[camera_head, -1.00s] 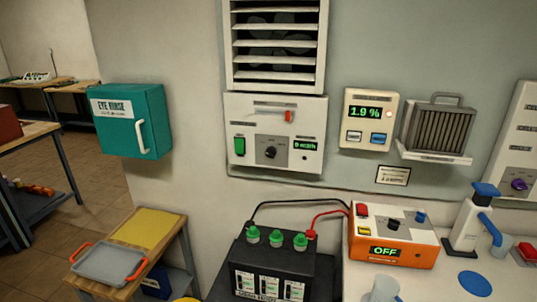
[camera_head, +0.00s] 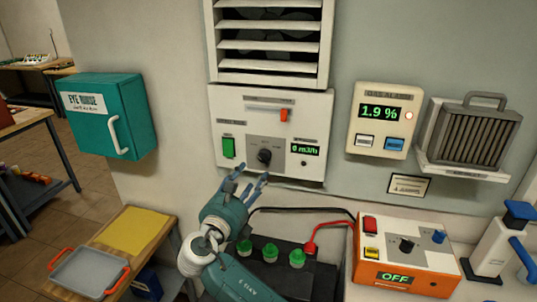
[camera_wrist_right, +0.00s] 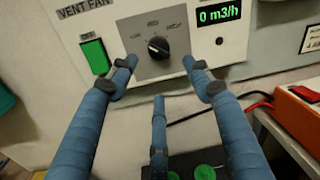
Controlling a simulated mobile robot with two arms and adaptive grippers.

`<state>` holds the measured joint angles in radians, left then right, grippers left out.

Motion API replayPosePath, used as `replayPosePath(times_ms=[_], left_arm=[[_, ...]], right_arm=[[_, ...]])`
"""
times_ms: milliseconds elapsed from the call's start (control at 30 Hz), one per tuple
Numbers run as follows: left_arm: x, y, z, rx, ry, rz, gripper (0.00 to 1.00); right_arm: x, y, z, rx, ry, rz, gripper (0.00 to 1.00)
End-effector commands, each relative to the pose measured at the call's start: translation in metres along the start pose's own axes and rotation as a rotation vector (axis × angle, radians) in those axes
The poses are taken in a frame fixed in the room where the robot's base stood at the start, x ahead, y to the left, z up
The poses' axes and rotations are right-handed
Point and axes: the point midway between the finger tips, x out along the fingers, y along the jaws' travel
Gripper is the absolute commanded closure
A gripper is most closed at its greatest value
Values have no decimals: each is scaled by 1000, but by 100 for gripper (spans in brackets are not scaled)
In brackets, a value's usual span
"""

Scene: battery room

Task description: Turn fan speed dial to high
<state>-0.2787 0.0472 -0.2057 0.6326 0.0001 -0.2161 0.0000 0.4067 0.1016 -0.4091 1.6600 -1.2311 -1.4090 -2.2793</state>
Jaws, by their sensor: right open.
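The fan speed dial (camera_head: 264,156) is a black knob on a grey plate in the white vent fan panel (camera_head: 232,104), under the louvred vent. In the right wrist view the dial (camera_wrist_right: 158,47) lies between LOW and HIGH labels, its white mark pointing up. The panel's display (camera_wrist_right: 219,16) reads 0 m3/h. My right gripper (camera_head: 249,183) is just below the dial. In the right wrist view its blue fingers (camera_wrist_right: 160,75) are spread open and empty, below and either side of the dial, apparently not touching it. My left gripper is not in view.
A green switch (camera_head: 228,147) is left of the dial and a red-handled slider (camera_head: 284,115) above it. A black battery with green caps (camera_head: 270,252) and an orange charger (camera_head: 400,255) reading OFF stand below. A gas alarm (camera_head: 380,120) hangs to the right.

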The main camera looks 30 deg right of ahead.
Motion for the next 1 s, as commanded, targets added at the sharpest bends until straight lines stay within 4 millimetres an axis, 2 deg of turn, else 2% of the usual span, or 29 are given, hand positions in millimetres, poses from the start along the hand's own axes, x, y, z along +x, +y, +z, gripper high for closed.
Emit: replayPosePath(times_ms=[67, 133, 300, 433, 567, 700, 800, 1000], left_arm=[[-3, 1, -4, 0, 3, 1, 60], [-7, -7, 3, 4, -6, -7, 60], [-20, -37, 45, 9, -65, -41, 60], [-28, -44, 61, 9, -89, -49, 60], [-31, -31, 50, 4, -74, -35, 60], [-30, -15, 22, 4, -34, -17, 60], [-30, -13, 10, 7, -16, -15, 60], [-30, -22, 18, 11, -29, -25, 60]], right_arm=[[6, 0, 3, -5, -4, -1, 50], [16, -1, 3, -5, -2, -2, 50], [49, -2, 4, -4, -1, -2, 50], [73, -2, 3, -3, 0, -2, 50], [92, -1, 2, -2, 1, 0, 50], [102, 0, 1, 0, 1, 0, 50], [105, 0, 0, 0, 1, 2, 50], [106, 0, 0, 1, 1, 2, 50]])
